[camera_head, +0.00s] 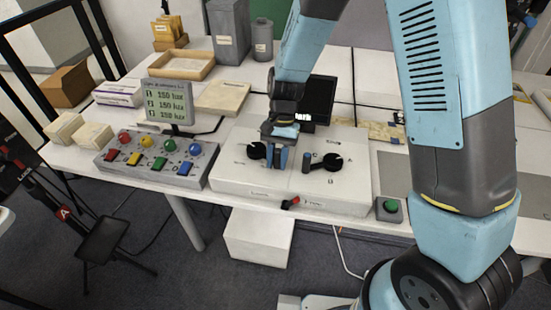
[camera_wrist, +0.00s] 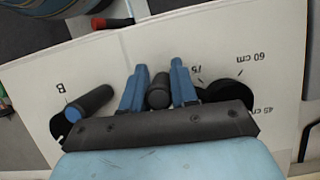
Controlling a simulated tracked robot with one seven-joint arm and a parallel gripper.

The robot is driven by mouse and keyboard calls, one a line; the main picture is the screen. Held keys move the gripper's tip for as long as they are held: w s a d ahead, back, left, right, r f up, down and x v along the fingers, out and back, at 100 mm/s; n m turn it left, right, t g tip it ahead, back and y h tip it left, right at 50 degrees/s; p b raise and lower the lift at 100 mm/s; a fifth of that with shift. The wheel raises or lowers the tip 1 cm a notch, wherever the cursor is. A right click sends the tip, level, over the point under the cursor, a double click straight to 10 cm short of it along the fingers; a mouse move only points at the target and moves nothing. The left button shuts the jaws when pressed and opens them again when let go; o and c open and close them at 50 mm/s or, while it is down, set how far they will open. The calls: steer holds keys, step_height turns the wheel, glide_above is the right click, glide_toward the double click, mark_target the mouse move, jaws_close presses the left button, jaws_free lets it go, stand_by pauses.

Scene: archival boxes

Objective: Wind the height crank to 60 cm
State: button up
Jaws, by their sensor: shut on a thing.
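The height crank (camera_head: 256,150) is a black disc on the left half of a white box (camera_head: 230,170). In the wrist view the black height crank (camera_wrist: 235,92) shows partly behind my gripper's palm, with printed marks "60 cm" (camera_wrist: 252,57), "45 cm" and "75" around it. My gripper (camera_head: 280,160) points down at the crank's right side. In the wrist view my gripper (camera_wrist: 158,80) has its blue fingers on either side of the dark upright crank handle (camera_wrist: 158,92), shut on it. The crank's exact setting cannot be told.
A second black crank (camera_head: 332,162), with a blue-tipped handle (camera_head: 306,161), stands close to the right. A red-tipped lever (camera_head: 291,203) is on the box's front. A button panel (camera_head: 155,157) lies left, a green button (camera_head: 390,206) right, and a dark screen (camera_head: 320,95) behind.

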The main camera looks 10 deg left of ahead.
jaws_close()
steer(key=shift+a, duration=0.1)
steer(key=shift+w+d+n, duration=0.25)
steer(key=shift+w+n, duration=0.05)
steer(key=shift+w+d+n+h, duration=0.45)
steer(key=shift+w+n, duration=0.25)
steer(key=shift+n, duration=0.2)
steer(key=w+n, duration=0.1)
steer(key=w+n+h, duration=0.1)
steer(key=n, duration=0.1)
steer(key=w+n, duration=0.1)
steer(key=shift+w+d+n+t+h, duration=0.2)
steer(key=shift+d+n+t+h, duration=0.1)
steer(key=shift+d+t+h, duration=0.1)
steer(key=w+n, duration=0.1)
steer(key=w+n+h, duration=0.1)
steer(key=n, duration=0.1)
steer(key=w+n+t, duration=0.1)
steer(key=shift+w+a+n, duration=0.25)
steer(key=shift+n, duration=0.05)
steer(key=shift+w+a+n+t+h, duration=0.35)
steer(key=shift+w+n, duration=0.35)
steer(key=shift+n, duration=0.35)
steer(key=shift+w+a+n+t+h, duration=0.2)
steer(key=shift+w+a+n+t, duration=0.25)
steer(key=shift+w+n, duration=0.45)
steer(key=shift+s, duration=0.2)
